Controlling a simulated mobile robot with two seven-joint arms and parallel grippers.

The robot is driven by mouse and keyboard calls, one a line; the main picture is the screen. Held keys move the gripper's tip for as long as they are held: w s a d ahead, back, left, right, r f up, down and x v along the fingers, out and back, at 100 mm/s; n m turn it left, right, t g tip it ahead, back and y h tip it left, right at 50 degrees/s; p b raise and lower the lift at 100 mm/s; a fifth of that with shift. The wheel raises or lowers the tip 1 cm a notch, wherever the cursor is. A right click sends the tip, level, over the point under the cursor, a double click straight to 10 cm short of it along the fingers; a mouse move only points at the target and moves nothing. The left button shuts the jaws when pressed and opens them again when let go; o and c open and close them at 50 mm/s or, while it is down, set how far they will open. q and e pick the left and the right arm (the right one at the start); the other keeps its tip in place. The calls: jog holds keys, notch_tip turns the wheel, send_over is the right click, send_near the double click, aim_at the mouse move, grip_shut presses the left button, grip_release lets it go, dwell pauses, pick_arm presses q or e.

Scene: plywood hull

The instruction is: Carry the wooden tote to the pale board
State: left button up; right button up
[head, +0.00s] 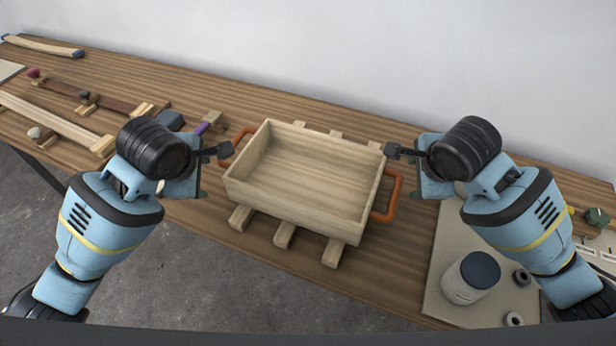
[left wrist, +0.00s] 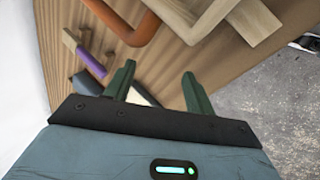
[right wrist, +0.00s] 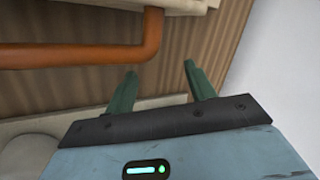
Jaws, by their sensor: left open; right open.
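The wooden tote (head: 295,215) is an open, empty box of light wood, resting on several wooden slats (head: 283,236) on the table. It has an orange handle at its left end (head: 240,136) and another at its right end (head: 393,200). My left gripper (head: 224,150) is open beside the left handle; in the left wrist view that handle (left wrist: 128,28) lies beyond the fingers, not between them. My right gripper (head: 394,150) is open near the right handle, which lies ahead of its fingertips in the right wrist view (right wrist: 80,57). A pale board (head: 437,280) lies to the right of the tote.
Clamps, wooden strips (head: 55,122) and a purple-handled tool (head: 207,124) lie left of the tote. A pale wall stands behind the table.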

pick_arm(q)
jog(key=x, duration=0.2)
jog(key=shift+w+f, duration=0.15)
jog(key=shift+f, duration=0.2)
pick_arm(e)
jog(key=x, duration=0.2)
jog(key=shift+w+f, duration=0.15)
jog(key=shift+f, duration=0.15)
pick_arm(q)
jog(key=shift+w+d+f, duration=0.15)
jog(key=shift+f, duration=0.1)
pick_arm(e)
jog(key=shift+w+a+f, duration=0.1)
jog(key=shift+w+f, duration=0.05)
jog(key=shift+f, duration=0.15)
pick_arm(q)
jog(key=shift+d, duration=0.65)
pick_arm(e)
jog(key=shift+a, duration=0.65)
pick_arm(q)
jog(key=shift+d, duration=0.35)
pick_arm(e)
jog(key=shift+a, duration=0.35)
